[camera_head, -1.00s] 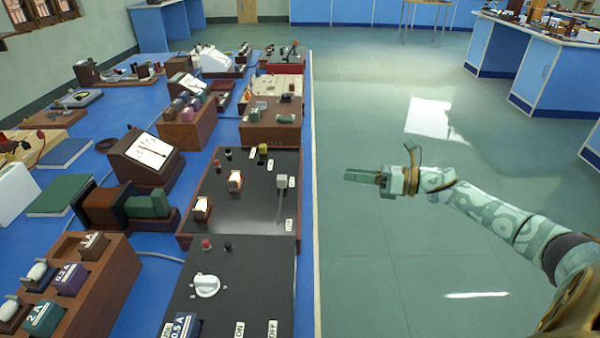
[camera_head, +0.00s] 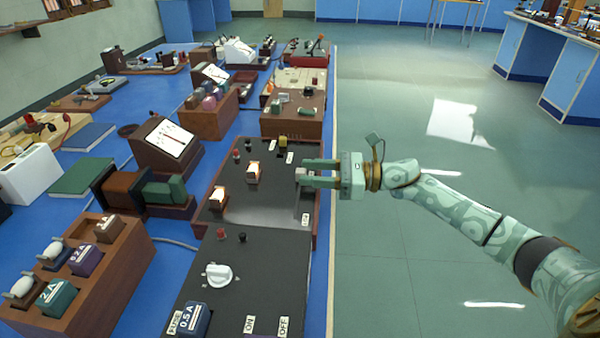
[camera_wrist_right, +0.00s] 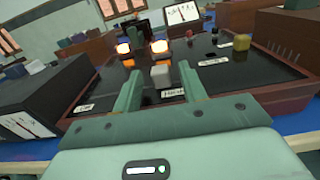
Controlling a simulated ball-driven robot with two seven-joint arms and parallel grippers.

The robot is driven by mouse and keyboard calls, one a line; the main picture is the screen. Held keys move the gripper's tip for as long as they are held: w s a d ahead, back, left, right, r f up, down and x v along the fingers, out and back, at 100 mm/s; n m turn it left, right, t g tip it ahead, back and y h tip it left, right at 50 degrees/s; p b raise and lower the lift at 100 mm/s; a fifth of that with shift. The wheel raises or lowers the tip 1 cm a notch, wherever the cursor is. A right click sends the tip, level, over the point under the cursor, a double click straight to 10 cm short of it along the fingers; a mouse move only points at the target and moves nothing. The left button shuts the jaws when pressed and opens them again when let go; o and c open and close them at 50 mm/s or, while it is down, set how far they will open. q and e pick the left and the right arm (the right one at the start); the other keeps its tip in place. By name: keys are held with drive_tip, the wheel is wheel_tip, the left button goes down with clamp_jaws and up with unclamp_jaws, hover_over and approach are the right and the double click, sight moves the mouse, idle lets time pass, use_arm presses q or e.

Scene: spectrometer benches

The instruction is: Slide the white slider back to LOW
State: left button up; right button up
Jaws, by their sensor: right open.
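The white slider (camera_head: 300,173) stands on the dark top of a wood-framed panel (camera_head: 262,205), near its right edge. In the right wrist view the slider (camera_wrist_right: 160,75) is a pale block just ahead of and between my fingers, beside a label (camera_wrist_right: 172,93) that seems to read HIGH. My right gripper (camera_head: 306,173) is open, reaching in from the right, with one finger on each side of the slider; contact cannot be told. A second label (camera_head: 305,219) lies nearer the panel's front; its text is too small to read. My left gripper is not in view.
Two lit orange-white blocks (camera_head: 253,171) and small terminals (camera_head: 283,141) sit on the same panel. A panel with a white knob (camera_head: 218,274) stands in front. Wooden boxes and meters crowd the blue bench leftward. Open floor (camera_head: 400,270) lies to the right.

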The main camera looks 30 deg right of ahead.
sight(296, 217)
drive_tip(key=shift+x, duration=1.2)
drive_tip(key=shift+w+a, duration=0.2)
drive_tip(key=shift+a, duration=0.05)
clamp_jaws()
drive_tip(key=shift+s+a+r, duration=0.1)
drive_tip(key=shift+s+a, duration=0.15)
drive_tip(key=shift+s, duration=0.1)
drive_tip(key=s+a+p, duration=0.1)
drive_tip(key=s+a, duration=0.1)
drive_tip(key=s+a+p, duration=0.1)
drive_tip(key=s+p, duration=0.1)
drive_tip(key=s, duration=0.1)
drive_tip(key=s+a+p, duration=0.2)
drive_tip(key=shift+s+a+r, duration=0.1)
drive_tip(key=shift+s+a, duration=0.2)
drive_tip(key=shift+a, duration=0.05)
drive_tip(key=shift+s+a, duration=0.2)
drive_tip(key=shift+f, duration=0.3)
unclamp_jaws()
drive_tip(key=shift+s, duration=0.1)
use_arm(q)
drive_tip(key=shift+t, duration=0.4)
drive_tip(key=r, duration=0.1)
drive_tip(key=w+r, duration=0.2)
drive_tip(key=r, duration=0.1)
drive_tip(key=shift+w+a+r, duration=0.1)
use_arm(e)
drive_tip(key=shift+r, duration=0.1)
